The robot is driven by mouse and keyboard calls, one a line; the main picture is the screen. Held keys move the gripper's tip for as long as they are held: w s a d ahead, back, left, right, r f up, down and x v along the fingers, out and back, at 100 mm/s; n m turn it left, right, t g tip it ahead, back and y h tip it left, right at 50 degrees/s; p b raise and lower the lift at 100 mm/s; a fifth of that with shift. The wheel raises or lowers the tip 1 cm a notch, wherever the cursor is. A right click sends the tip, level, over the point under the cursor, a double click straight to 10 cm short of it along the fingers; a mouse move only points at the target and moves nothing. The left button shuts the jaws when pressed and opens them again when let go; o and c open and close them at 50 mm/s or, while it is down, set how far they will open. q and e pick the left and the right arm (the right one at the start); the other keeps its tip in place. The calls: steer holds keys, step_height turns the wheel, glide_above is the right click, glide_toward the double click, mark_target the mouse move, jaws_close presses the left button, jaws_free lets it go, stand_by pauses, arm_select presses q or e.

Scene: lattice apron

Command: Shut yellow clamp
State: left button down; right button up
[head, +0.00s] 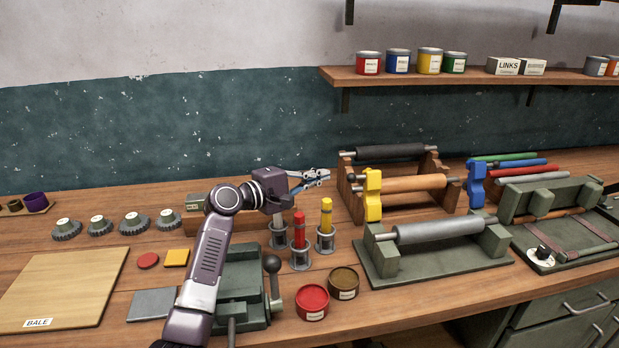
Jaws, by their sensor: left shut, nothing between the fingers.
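The yellow clamp (373,196) stands upright at the left end of a wooden rack (420,204), by the end of a tan roller (412,184). I cannot tell from here whether it is open or shut. My left gripper (322,177) is shut and empty. In the picture it is a short way left of the yellow clamp and a little above its middle, apart from it. A similar blue clamp (476,184) stands at the right end of the rack. My right gripper is not in view.
Red and yellow sticks (326,214) stand in metal holders below my left gripper. A green stand with a grey roller (437,229) sits in front of the yellow clamp. Open red and brown tins (312,302) are near the front edge. A green vise-like block (245,285) is beside my arm.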

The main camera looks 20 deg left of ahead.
arm_select(q)
steer(key=d+p, duration=0.1)
steer(key=d, duration=0.1)
steer(key=w+d+p, duration=0.1)
steer(key=d, duration=0.1)
steer(key=shift+w+d+r+p, duration=0.1)
steer(key=shift+d+p, duration=0.2)
steer(key=shift+p, duration=0.1)
steer(key=shift+d, duration=0.1)
